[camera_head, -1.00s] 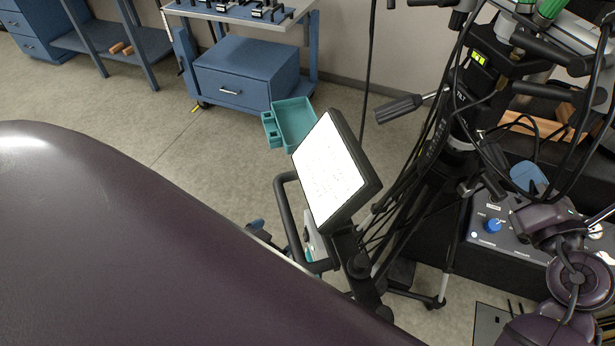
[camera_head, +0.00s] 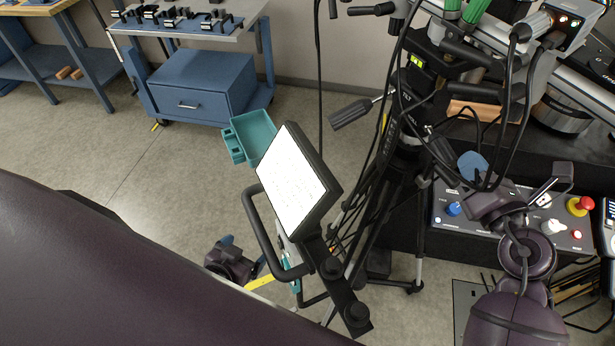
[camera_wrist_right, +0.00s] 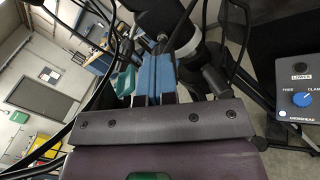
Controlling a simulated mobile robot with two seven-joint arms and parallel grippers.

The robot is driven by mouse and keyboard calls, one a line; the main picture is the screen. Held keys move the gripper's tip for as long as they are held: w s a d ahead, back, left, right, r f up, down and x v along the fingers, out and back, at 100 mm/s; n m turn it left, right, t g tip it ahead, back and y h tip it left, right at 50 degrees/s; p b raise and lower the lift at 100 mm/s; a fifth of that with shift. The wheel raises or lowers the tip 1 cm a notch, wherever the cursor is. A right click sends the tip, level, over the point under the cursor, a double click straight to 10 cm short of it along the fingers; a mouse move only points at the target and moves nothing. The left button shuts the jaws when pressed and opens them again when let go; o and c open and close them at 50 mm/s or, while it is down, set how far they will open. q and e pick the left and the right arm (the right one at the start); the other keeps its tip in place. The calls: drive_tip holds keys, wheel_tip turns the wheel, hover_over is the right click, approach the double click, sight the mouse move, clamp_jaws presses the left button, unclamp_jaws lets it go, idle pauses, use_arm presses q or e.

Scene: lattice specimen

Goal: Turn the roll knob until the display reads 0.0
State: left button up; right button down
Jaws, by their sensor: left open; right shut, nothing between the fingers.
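A small yellow-green display (camera_head: 418,62) glows on the black tripod head; its reading is too small to make out. Green-ended handles (camera_head: 473,10) and a black handle (camera_head: 350,113) stick out around the head. I cannot tell which one is the roll knob. My left gripper (camera_head: 246,256) is open and empty at lower centre, left of the tilted white screen (camera_head: 290,180), apart from the tripod. My right gripper, with blue fingers, shows in the right wrist view (camera_wrist_right: 152,78); it is shut and empty, pointing towards black tripod parts.
A control box (camera_head: 480,232) with a blue knob (camera_head: 454,209), a white knob and a red button stands at right; its blue knob also shows in the wrist view (camera_wrist_right: 302,99). Loose cables hang around the tripod. A teal tray (camera_head: 252,135) is behind the screen.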

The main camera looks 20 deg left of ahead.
drive_tip(key=shift+w+a+r, duration=0.1)
drive_tip(key=shift+a+r, duration=0.15)
drive_tip(key=shift+a, duration=0.1)
drive_tip(key=shift+r, duration=0.1)
idle(0.3)
drive_tip(key=v, duration=0.5)
drive_tip(key=shift+d, duration=0.4)
idle(0.4)
